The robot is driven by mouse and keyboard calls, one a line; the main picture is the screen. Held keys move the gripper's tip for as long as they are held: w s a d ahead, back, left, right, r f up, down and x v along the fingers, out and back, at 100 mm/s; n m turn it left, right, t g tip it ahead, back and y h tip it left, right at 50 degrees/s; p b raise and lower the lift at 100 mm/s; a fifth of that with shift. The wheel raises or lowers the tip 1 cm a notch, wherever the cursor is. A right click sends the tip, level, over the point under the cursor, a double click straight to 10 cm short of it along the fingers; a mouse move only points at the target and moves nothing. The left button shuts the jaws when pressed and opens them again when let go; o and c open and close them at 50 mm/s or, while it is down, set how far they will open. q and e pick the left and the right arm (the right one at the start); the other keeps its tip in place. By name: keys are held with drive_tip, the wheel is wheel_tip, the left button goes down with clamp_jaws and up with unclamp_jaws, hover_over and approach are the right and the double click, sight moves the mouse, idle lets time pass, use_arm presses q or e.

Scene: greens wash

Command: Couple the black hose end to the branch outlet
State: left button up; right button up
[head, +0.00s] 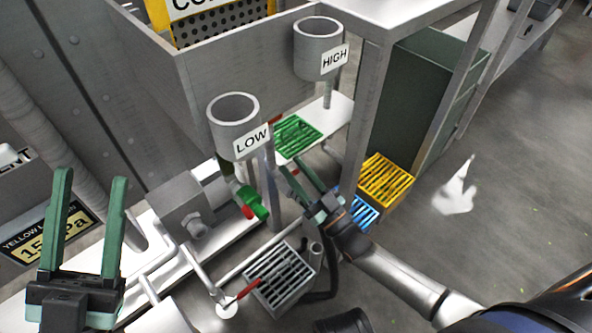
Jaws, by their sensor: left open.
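My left gripper (90,178) is at the lower left, its two green fingers upright and wide apart with nothing between them. My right gripper (292,167) reaches in from the lower right, its fingers pointing up and left, close to the post below the LOW cup. Its jaw gap is too small and cluttered to read. A black hose (332,272) curves down beside my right arm; its end cannot be made out. A green fitting with a red part (250,200) sits below the LOW cup (234,125). I cannot tell which fitting is the branch outlet.
A HIGH cup (318,50) stands behind on a post. Green (296,137), yellow (386,180), blue (362,213) and grey (279,278) slatted crates or grates lie around. A grey box with a fitting (185,205) is between my grippers. Open floor lies at right.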

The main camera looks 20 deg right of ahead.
drive_tip(key=shift+o, duration=0.9)
drive_tip(key=p+v, duration=0.2)
drive_tip(key=v, duration=1)
drive_tip(key=shift+s, duration=0.25)
drive_tip(key=shift+d+f, duration=0.1)
drive_tip(key=shift+d, duration=0.05)
drive_tip(key=shift+c, duration=0.3)
